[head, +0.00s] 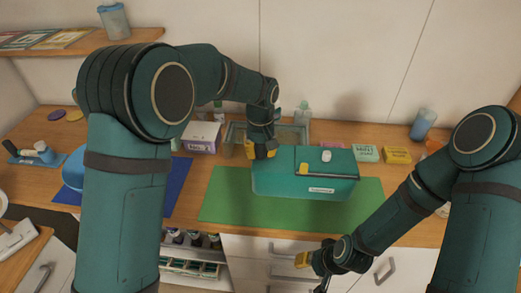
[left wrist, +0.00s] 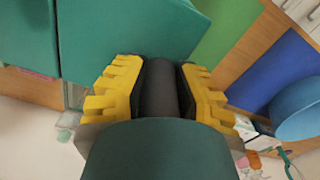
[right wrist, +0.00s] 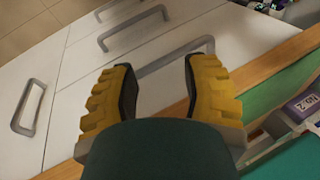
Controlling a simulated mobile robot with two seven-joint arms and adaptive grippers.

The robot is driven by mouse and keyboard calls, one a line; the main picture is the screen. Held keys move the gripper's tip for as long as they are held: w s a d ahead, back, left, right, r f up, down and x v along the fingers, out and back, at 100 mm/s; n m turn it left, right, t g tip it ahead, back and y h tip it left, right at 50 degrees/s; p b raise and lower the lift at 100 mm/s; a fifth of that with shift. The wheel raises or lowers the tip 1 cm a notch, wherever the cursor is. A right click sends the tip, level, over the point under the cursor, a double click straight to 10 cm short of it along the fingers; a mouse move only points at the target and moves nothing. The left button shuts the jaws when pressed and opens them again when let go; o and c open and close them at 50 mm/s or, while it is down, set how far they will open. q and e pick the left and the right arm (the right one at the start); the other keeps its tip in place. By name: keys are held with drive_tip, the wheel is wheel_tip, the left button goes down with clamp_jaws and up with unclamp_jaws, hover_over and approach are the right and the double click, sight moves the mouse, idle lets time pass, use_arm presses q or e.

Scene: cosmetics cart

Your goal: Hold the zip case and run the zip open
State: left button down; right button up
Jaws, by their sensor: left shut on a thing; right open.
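The teal zip case (head: 300,184) lies on the green mat (head: 225,200), with a dark line across its top. A yellow tab (head: 303,168) sits at the left end of that line, and a white knob (head: 326,156) is on the top behind it. My left gripper (head: 262,152) is at the case's back left, shut on a dark cylindrical grip (left wrist: 160,90); the case (left wrist: 120,35) fills the upper left of the left wrist view. The grip's join to the case is hidden. My right gripper (right wrist: 157,80) is open and empty, low in front of the drawers.
A clear tray (head: 290,131) stands behind the case. A purple-white box (head: 202,137) and blue bowl (head: 74,170) are to the left. Small green (head: 365,153) and yellow boxes (head: 397,155) and a blue cup (head: 423,124) are to the right. Drawer handles (head: 385,271) protrude below the counter edge.

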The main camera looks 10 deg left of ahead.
use_arm(q)
drive_tip(key=shift+f+b, duration=2.55)
drive_tip(key=shift+f, duration=1.65)
